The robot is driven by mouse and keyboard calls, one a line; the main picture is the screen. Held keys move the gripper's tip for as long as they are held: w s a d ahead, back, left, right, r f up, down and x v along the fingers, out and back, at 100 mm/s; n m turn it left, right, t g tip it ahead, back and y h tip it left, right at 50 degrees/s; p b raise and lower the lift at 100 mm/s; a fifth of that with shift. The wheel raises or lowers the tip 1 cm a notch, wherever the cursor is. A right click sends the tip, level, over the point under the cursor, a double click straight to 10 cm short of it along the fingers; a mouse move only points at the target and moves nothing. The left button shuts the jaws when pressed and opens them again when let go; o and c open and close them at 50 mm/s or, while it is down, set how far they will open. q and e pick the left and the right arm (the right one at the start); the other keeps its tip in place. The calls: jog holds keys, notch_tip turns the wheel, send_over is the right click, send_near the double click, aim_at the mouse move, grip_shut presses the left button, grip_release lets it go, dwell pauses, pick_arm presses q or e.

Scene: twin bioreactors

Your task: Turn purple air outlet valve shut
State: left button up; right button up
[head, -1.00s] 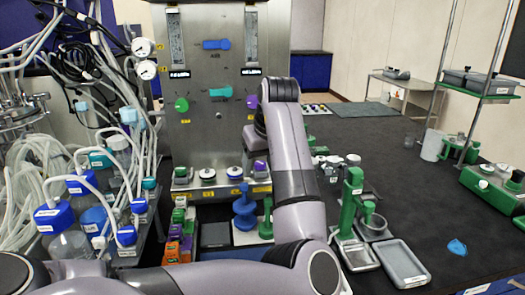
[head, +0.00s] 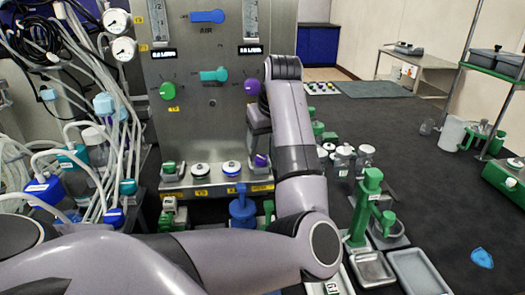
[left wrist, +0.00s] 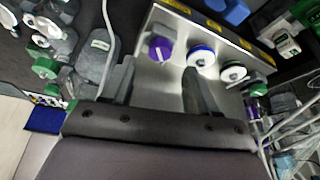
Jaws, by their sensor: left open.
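A purple knob (head: 261,160) sits on the low ledge at the foot of the steel panel, at the right end of a row of knobs. It shows with a pale bar across its face in the left wrist view (left wrist: 160,48). Another purple knob (head: 252,87) is higher on the panel face, partly behind my arm. My left gripper (head: 259,138) points down just above the ledge knob. In the left wrist view its fingers (left wrist: 158,82) are apart and empty, with the purple knob just beyond and between their tips. No contact shows. My right gripper is not in view.
Blue-ringed and green-ringed white knobs (left wrist: 201,56) sit close beside the purple knob on the ledge. Tubing and bottles crowd the left. A green stand (head: 366,205) and grey trays (head: 420,272) are on the dark bench at right. Open bench lies beyond them.

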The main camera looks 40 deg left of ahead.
aim_at(261, 158)
pick_arm(q)
jog(key=shift+x, duration=2.55)
jog(key=c, duration=1)
jog(key=shift+c, duration=0.2)
jog(key=m, duration=0.2)
jog(key=m+t+h, duration=0.1)
jog(key=m, duration=0.1)
jog(key=shift+s+a, duration=0.15)
jog(key=shift+s, duration=0.05)
jog(key=shift+m+t+h, duration=0.5)
jog(key=shift+m+t, duration=0.1)
jog(key=shift+m, duration=1)
